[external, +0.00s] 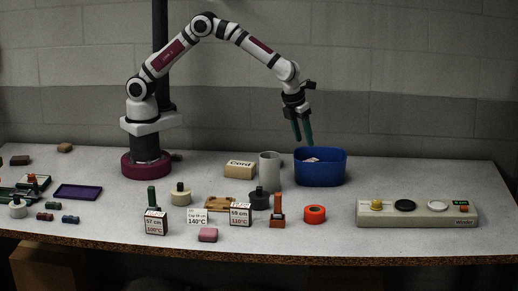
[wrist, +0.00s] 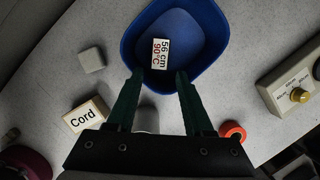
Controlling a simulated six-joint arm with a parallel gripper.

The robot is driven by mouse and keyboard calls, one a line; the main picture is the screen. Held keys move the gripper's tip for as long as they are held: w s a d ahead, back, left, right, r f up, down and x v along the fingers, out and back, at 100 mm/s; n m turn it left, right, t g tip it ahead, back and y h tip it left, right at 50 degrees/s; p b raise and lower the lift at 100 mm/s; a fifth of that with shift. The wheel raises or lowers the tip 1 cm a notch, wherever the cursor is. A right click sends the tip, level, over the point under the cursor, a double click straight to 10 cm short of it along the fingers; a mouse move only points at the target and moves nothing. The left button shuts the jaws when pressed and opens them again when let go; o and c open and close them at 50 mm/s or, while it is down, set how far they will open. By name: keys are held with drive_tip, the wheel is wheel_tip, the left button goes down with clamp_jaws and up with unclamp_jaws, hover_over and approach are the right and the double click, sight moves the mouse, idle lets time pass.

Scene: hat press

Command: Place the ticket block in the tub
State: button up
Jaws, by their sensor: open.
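The blue tub (external: 320,172) stands on the table right of the grey cylinder, and it fills the top middle of the wrist view (wrist: 205,72). A white ticket block (wrist: 160,53) marked "56 cm 90°C" lies inside the tub on its floor; only a pale bit of it (external: 312,160) shows over the rim in the external view.
A Cord box (external: 240,169) and a grey cylinder (external: 269,168) stand left of the tub. An orange-red ring (external: 315,214) lies in front. Other ticket blocks (external: 241,215) and stamps stand front left. The Winder panel (external: 417,213) is at right. The table behind it is clear.

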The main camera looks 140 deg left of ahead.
drive_tip(key=s+d+r+n+h, duration=0.1)
drive_tip(key=s+d+r+n, duration=0.25)
drive_tip(key=d+r, duration=0.45)
drive_tip(key=s+d+r+n, duration=0.3)
drive_tip(key=s+d, duration=0.2)
drive_tip(key=d, duration=0.7)
drive_tip(key=s+d+n, duration=0.3)
drive_tip(key=s+d, duration=0.2)
drive_tip(key=s, duration=0.3)
drive_tip(key=s+d+f+n, duration=0.1)
drive_tip(key=s+d+n, duration=0.2)
drive_tip(key=s, duration=0.6)
drive_tip(key=shift+s+d+f+h, duration=0.15)
drive_tip(key=shift+d+f+h, duration=0.2)
drive_tip(key=shift+d, duration=0.75)
